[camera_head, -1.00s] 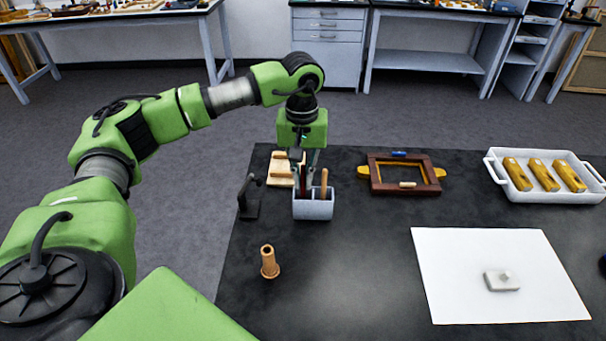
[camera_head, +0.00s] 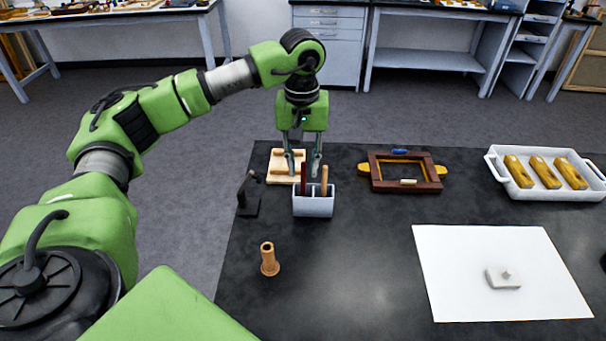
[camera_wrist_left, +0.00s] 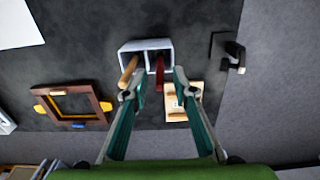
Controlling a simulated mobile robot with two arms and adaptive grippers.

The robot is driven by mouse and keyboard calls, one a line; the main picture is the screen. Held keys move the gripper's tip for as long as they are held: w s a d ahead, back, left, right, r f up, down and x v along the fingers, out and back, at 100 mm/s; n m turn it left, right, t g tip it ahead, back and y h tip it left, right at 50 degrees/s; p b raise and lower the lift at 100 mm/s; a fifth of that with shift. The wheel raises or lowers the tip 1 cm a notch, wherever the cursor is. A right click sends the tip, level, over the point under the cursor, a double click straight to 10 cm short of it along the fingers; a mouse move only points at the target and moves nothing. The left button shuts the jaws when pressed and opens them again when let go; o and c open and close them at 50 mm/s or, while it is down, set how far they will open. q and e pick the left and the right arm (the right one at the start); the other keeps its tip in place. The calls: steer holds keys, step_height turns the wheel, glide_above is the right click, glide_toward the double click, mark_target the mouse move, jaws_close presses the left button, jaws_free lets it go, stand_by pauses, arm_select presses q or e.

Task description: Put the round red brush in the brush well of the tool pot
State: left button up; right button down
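The round red brush (camera_head: 304,180) stands nearly upright in the white tool pot (camera_head: 313,208), in the left part as the head view shows it. A brush with a tan handle (camera_head: 324,183) stands to its right in the same pot. In the left wrist view the red brush (camera_wrist_left: 159,72) and tan handle (camera_wrist_left: 129,70) rise from the pot (camera_wrist_left: 146,46). My left gripper (camera_head: 303,170) is above and behind the pot, fingers apart and empty. In the wrist view its fingertips (camera_wrist_left: 155,93) are spread, with the red brush's end between them. The brushes' lower ends are hidden. My right gripper is out of view.
A wooden rack (camera_head: 280,168) lies behind the pot and a black stand (camera_head: 248,200) is to its left. A wooden cylinder (camera_head: 269,262) stands in front. A brown frame (camera_head: 375,182), white tray (camera_head: 512,189) and white sheet (camera_head: 450,290) lie to the right.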

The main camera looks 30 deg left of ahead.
arm_select(q)
step_height(320, 180, up, 9)
steer(key=shift+r+b, duration=0.1)
steer(key=shift+b, duration=0.6)
